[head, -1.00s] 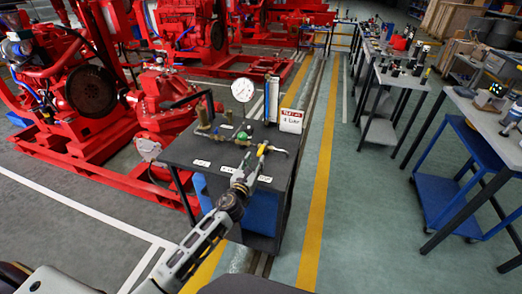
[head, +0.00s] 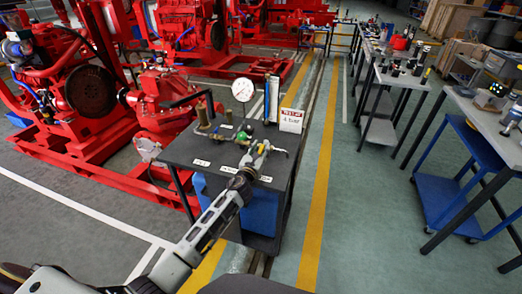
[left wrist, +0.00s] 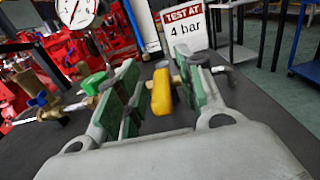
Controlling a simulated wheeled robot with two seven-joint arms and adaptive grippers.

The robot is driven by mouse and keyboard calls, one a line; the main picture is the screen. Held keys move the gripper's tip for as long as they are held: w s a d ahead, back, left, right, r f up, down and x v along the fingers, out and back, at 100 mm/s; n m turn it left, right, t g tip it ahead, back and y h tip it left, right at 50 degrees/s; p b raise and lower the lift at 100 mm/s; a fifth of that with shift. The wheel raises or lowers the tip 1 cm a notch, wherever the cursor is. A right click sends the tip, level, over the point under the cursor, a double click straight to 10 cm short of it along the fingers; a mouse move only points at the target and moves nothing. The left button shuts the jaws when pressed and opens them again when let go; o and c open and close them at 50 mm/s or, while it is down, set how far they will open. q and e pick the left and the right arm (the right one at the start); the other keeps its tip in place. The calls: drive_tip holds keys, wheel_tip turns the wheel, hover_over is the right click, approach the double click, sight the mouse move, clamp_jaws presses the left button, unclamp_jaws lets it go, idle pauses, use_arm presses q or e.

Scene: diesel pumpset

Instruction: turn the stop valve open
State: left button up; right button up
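On the dark bench (head: 185,152) stands a row of brass fittings with a yellow valve handle (left wrist: 161,92), a green one (left wrist: 93,82) and a blue one (left wrist: 40,98). The yellow handle (head: 261,149) is at the right end of the row in the head view. My left gripper (head: 255,155) is at this handle. In the left wrist view my left gripper (left wrist: 155,95) is open, its green-padded fingers on either side of the yellow handle. The right finger is closer to the handle than the left. My right gripper is not in view.
A round pressure gauge (head: 243,89) rises behind the fittings. A sign reading "TEST AT 4 bar" (head: 291,120) stands at the bench's back right. Red pump machinery (head: 165,100) is to the left. A clear aisle with a yellow line (head: 319,190) runs to the right.

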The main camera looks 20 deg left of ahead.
use_arm(q)
drive_tip(key=shift+w, duration=0.2)
clamp_jaws()
idle(0.3)
